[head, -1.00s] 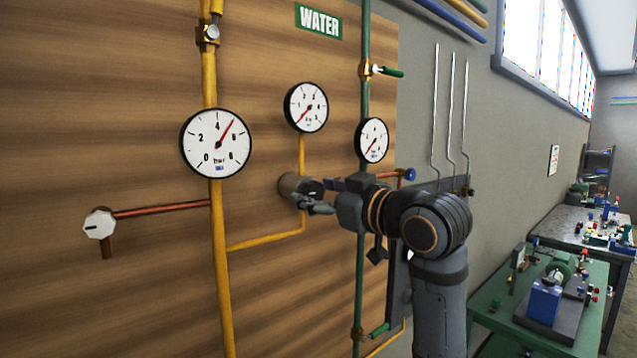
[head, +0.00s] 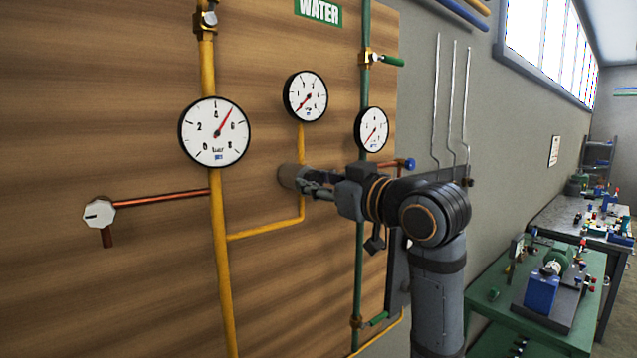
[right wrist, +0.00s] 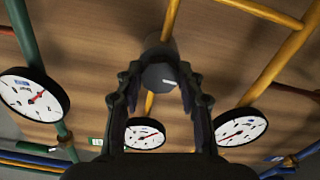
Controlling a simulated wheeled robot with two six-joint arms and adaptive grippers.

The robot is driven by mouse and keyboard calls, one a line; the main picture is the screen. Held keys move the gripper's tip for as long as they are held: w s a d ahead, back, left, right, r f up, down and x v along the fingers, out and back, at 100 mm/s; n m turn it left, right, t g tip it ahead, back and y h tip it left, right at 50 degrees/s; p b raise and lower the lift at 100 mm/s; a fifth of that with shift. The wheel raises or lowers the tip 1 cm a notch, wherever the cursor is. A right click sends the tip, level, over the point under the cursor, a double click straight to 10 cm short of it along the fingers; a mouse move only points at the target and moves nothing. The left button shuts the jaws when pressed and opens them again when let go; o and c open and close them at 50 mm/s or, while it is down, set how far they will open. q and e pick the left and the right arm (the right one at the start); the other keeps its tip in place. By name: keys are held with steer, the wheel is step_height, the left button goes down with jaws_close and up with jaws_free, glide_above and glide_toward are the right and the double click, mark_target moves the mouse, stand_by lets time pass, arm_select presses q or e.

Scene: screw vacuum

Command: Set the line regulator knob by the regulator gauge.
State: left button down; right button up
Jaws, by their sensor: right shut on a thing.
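The line regulator knob (head: 291,176) is a grey cylinder on the wooden panel, at the yellow pipe under the middle gauge. My right gripper (head: 310,182) is shut on it, coming from the right. The right wrist view shows the knob's dark faceted face (right wrist: 160,77), with a pale mark, between the two fingers. The regulator gauge (head: 305,96) is a white dial above the knob; its red needle points to the lower left, near the low end. It also shows in the right wrist view (right wrist: 145,133). My left gripper is not in view.
A larger gauge (head: 215,132) sits on the yellow pipe, its needle pointing upper right. Another gauge (head: 372,130) sits on the green pipe behind my right arm. A white octagonal knob (head: 99,213) ends a red pipe at left. A green bench (head: 560,330) stands at right.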

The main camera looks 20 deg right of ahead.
steer(key=m, duration=0.6)
steer(key=shift+m+p, duration=0.3)
steer(key=shift+p, duration=0.05)
steer(key=m, duration=0.5)
steer(key=shift+m, duration=0.3)
steer(key=o, duration=1.2)
